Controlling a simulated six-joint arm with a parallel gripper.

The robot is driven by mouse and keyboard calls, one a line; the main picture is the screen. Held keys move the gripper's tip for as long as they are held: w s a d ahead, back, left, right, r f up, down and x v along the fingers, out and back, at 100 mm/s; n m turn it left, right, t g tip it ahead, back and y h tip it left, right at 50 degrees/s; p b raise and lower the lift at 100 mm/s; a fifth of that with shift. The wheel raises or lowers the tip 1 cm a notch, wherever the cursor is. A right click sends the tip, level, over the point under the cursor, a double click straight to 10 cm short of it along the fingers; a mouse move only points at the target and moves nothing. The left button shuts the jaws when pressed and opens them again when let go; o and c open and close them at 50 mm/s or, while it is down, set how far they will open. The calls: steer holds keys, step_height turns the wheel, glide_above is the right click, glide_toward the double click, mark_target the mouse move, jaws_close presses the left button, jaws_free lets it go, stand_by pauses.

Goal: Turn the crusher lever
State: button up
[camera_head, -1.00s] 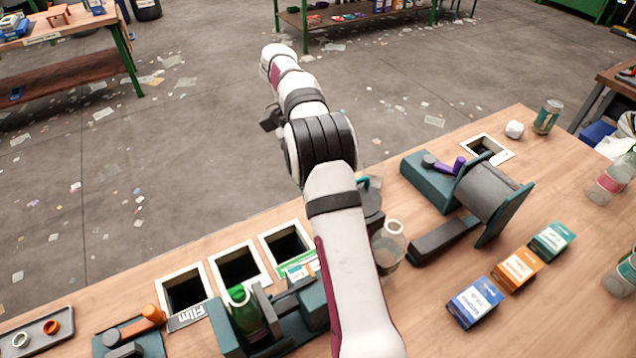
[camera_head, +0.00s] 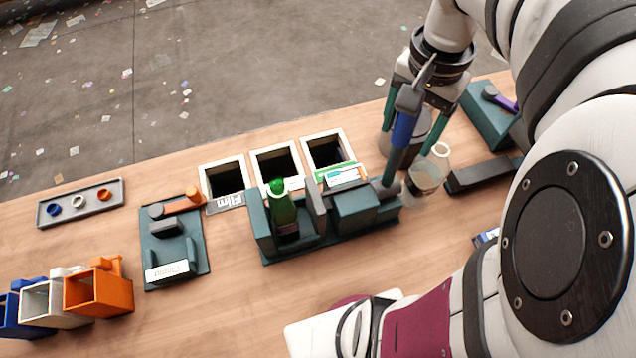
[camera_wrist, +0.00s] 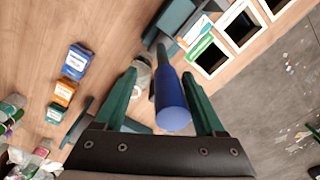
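The teal crusher (camera_head: 355,208) stands on the bench with a green bottle (camera_head: 284,212) upright in its slot. Its lever has a blue handle (camera_head: 404,130) on a grey arm rising at the crusher's right end; the handle points up and slightly right. My gripper (camera_head: 412,128) is over the lever from above, fingers pointing down. In the wrist view the blue handle (camera_wrist: 172,98) lies between the two teal fingers of my gripper (camera_wrist: 158,75). They stand apart with a visible gap on the handle's left side. The right finger is close to it; contact cannot be told.
A clear jar (camera_head: 424,178) stands right beside the lever's foot. A device with a purple handle (camera_head: 503,100) is to the right. An orange-handled device (camera_head: 175,240) and coloured bins (camera_head: 98,290) are to the left. Three square openings (camera_head: 275,165) lie behind the crusher.

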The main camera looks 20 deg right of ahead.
step_height(320, 180, up, 16)
steer(key=s+a+f+n+y, duration=0.1)
steer(key=s+a+f+n, duration=0.2)
steer(key=s+a+f, duration=0.3)
steer(key=s+a+f+n, duration=0.2)
steer(key=s+a+f, duration=0.3)
steer(key=a+f, duration=0.6)
step_height(320, 180, down, 3)
steer(key=shift+s+f+n+y, duration=0.2)
steer(key=shift+s+n+y, duration=0.2)
steer(key=shift+d, duration=0.1)
steer(key=shift+c, duration=0.2)
